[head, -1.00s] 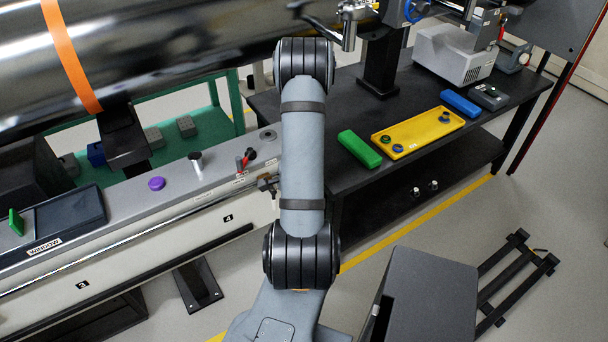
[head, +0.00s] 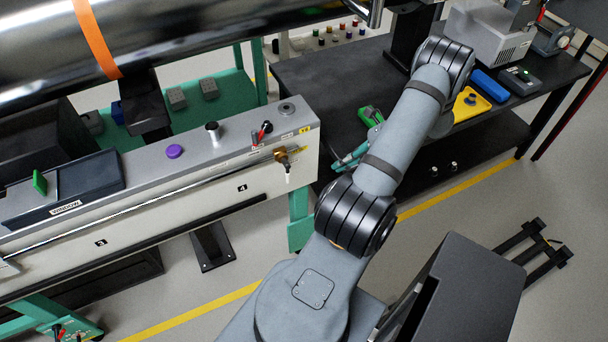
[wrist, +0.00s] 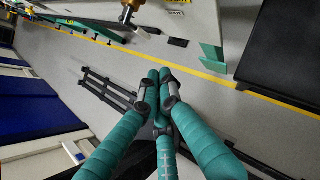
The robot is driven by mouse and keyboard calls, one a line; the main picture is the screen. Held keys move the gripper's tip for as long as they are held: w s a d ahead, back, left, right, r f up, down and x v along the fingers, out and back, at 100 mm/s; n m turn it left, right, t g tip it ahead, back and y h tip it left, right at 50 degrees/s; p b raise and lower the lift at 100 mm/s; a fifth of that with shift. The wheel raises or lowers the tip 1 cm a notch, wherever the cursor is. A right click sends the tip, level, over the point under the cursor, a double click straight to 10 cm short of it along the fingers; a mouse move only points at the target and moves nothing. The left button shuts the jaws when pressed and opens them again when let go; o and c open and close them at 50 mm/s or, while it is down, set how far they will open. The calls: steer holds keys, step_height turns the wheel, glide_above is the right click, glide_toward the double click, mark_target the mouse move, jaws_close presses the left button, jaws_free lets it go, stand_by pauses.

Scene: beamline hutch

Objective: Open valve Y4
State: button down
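A brass valve (head: 284,156) with a pale downward-pointing end sits on the end part of the long white-and-grey beam, beside yellow labels (head: 305,130) too small to read. A red-handled lever (head: 264,130) stands on the beam top just above it. I cannot tell from the labels which one is Y4. The brass fitting also shows at the top edge of the wrist view (wrist: 130,10). My gripper (head: 338,164) has teal fingers and is right of the valve, apart from it. In the wrist view its fingertips (wrist: 159,76) meet, with nothing between them.
A black bench (head: 320,85) stands right of the beam, bearing a green piece (head: 370,116), a yellow tray (head: 468,108) and a blue block (head: 488,86), partly hidden by my arm. A purple knob (head: 175,151) and a black knob (head: 212,128) sit on the beam top. Floor in front is open.

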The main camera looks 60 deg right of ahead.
mark_target(288, 177)
steer(key=shift+a, duration=0.15)
steer(key=w+a+r+p+x, duration=0.1)
steer(key=r+p+x, duration=0.1)
steer(key=x, duration=1)
steer(key=shift+w+f+p, duration=0.3)
steer(key=shift+w+p, duration=0.35)
steer(key=shift+p, duration=0.25)
steer(key=shift+a+f+b, duration=0.1)
steer(key=shift+f+b, duration=0.05)
steer(key=shift+b, duration=0.15)
